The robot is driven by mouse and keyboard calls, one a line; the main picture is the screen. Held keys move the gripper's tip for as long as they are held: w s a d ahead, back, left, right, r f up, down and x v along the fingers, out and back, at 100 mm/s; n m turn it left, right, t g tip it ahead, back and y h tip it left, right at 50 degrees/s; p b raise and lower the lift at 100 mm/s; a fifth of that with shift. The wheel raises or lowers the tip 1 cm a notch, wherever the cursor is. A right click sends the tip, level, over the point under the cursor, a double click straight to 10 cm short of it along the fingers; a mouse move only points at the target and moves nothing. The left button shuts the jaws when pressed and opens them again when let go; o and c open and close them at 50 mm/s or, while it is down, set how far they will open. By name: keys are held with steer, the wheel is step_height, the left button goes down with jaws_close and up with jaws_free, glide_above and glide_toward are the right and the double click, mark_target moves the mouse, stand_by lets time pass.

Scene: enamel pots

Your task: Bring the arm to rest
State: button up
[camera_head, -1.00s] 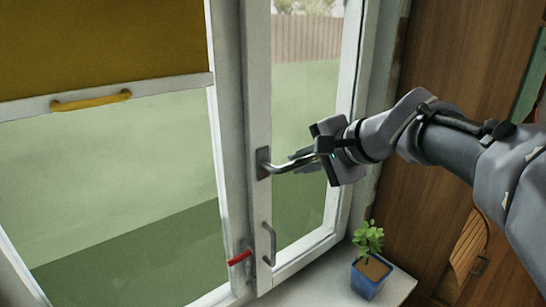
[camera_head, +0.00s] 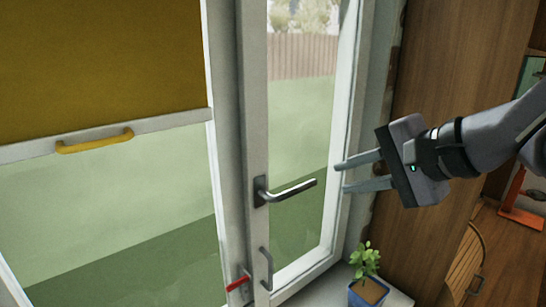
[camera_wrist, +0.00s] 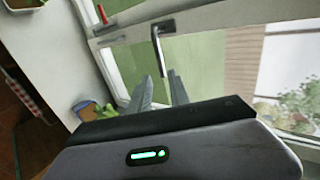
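My gripper (camera_head: 340,176) is in front of the window's right side in the head view, with its two grey fingers apart and nothing between them. It points left toward the dark window handle (camera_head: 290,192), which sticks out to the right from the frame. There is a clear gap between the fingertips and the handle. In the wrist view the fingers (camera_wrist: 163,92) reach up the picture and the handle (camera_wrist: 157,48) shows beyond them.
A plant in a blue pot (camera_head: 368,292) stands on the sill below my gripper. A lower grey pull (camera_head: 266,268) and a red lever (camera_head: 238,282) are on the frame. A yellow blind with a yellow handle (camera_head: 95,141) hangs left. A wooden panel (camera_head: 450,80) stands right.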

steer(key=shift+v, duration=1.25)
steer(key=s+a+f+n+g+h+b, duration=0.1)
steer(key=s+f, duration=0.4)
steer(key=f, duration=0.5)
steer(key=s+a+f+n+g+h+b, duration=0.1)
steer(key=s+a+f+n+b, duration=0.2)
steer(key=f, duration=0.8)
steer(key=s+a+f+n+g+h+b, duration=0.1)
steer(key=s+a+f+n+h+b, duration=0.1)
steer(key=s+f, duration=0.4)
step_height(320, 180, down, 4)
steer(key=a+b, duration=0.1)
steer(key=b, duration=0.1)
steer(key=shift+s+a+f+n+g+b, duration=0.2)
steer(key=shift+s+a+n+g+b, duration=0.1)
steer(key=shift+n+b, duration=0.1)
